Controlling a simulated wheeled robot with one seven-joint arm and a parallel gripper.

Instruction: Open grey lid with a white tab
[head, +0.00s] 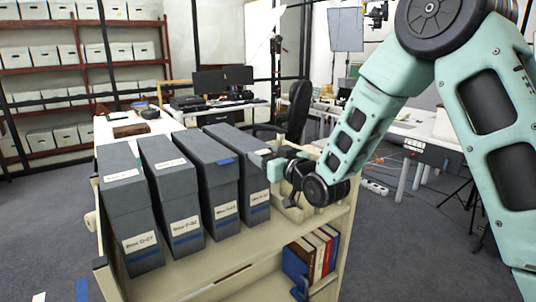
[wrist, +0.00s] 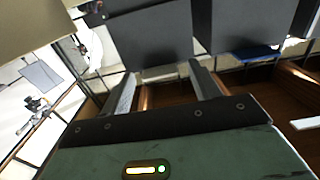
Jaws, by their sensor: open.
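Several tall dark grey archival boxes stand in a row on a cream cart. The first box (head: 130,205) and second box (head: 172,195) have white tabs on their lids. The third box (head: 212,175) has a blue tab (head: 227,161). The rightmost box (head: 254,192) has a small pale tab (head: 263,152) beside my gripper (head: 268,163). In the wrist view my gripper (wrist: 162,78) is open, its two fingers apart, with a grey box (wrist: 150,38) just beyond them. Whether they touch it, I cannot tell. A blue tab (wrist: 256,52) shows on the neighbouring box.
The cart (head: 190,285) has a lower shelf with several books (head: 310,255). Wooden dividers (head: 295,212) sit right of the boxes, under my arm. Behind are a desk with monitors (head: 222,80) and shelves of white boxes (head: 85,50). Floor left of the cart is mostly clear.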

